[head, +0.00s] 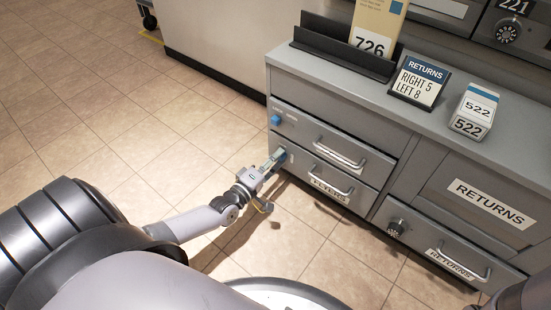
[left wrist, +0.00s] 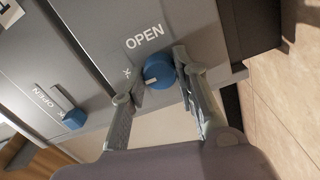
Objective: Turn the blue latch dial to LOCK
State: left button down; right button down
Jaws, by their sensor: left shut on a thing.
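Two blue latch dials sit on the left edge of the grey cabinet's drawers. The upper dial (head: 276,119) stands free; it also shows in the left wrist view (left wrist: 72,119). My left gripper (head: 275,160) is at the lower dial (head: 281,153). In the left wrist view, my left gripper's fingers (left wrist: 155,78) are shut on this lower dial (left wrist: 158,70), one finger on each side. A white pointer mark shows on the dial. The word OPEN stands above it; I cannot read a LOCK marking. My right gripper is out of view.
The upper drawer (head: 325,143) and lower drawer (head: 330,178) have bar handles. A dark round knob (head: 396,227) sits by the RETURNS drawer at right. A RETURNS sign (head: 419,82) and a 522 box (head: 474,112) stand on top. The tiled floor (head: 120,130) at left is clear.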

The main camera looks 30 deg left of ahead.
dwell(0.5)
pick_arm(q)
jog(key=c, duration=1.2)
grip_release()
jog(key=shift+c, duration=0.2)
jog(key=s, duration=1.2)
jog(key=shift+a, duration=0.45)
